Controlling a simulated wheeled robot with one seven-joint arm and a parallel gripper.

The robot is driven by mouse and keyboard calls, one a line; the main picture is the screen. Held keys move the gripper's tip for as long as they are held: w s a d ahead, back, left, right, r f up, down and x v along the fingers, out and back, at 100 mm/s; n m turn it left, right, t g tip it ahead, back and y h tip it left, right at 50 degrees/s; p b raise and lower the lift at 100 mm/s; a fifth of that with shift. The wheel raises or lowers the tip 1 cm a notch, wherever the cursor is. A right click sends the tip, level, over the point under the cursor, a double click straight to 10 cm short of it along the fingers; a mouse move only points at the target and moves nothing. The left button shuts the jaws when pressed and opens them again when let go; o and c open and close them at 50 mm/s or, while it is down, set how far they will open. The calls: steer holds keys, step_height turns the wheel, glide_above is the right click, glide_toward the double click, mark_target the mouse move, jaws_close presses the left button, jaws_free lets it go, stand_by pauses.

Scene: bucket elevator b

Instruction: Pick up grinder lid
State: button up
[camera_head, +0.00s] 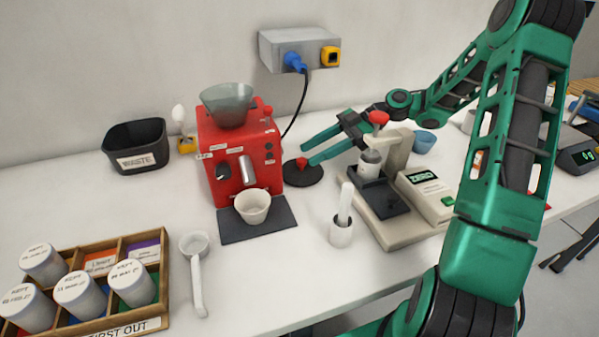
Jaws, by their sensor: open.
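The grinder lid (304,177) is a flat black disc with a red knob on top. It lies on the white table just right of the red grinder (236,155). The grinder has a grey-green hopper (230,105) on top that looks uncovered. My green gripper (304,153) reaches in from the right with its two fingers apart. Its fingertips are at the lid's red knob in the picture, one finger passing behind it and the other close to it. I cannot tell whether they touch it. Nothing is held in the gripper.
A white cup (253,206) stands on a dark mat before the grinder. A press-like device (397,150) with a red knob and a scale stand right of the lid, near my arm. A mortar with pestle (341,233) is in front. A cord hangs behind from a wall socket box (298,50).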

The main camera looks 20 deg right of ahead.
mark_target(301, 159)
steer(key=x, duration=0.4)
steer(key=shift+s+a+f, duration=0.2)
steer(key=shift+a+f, duration=0.05)
steer(key=shift+f, duration=0.2)
jaws_close()
steer(key=shift+r, duration=0.15)
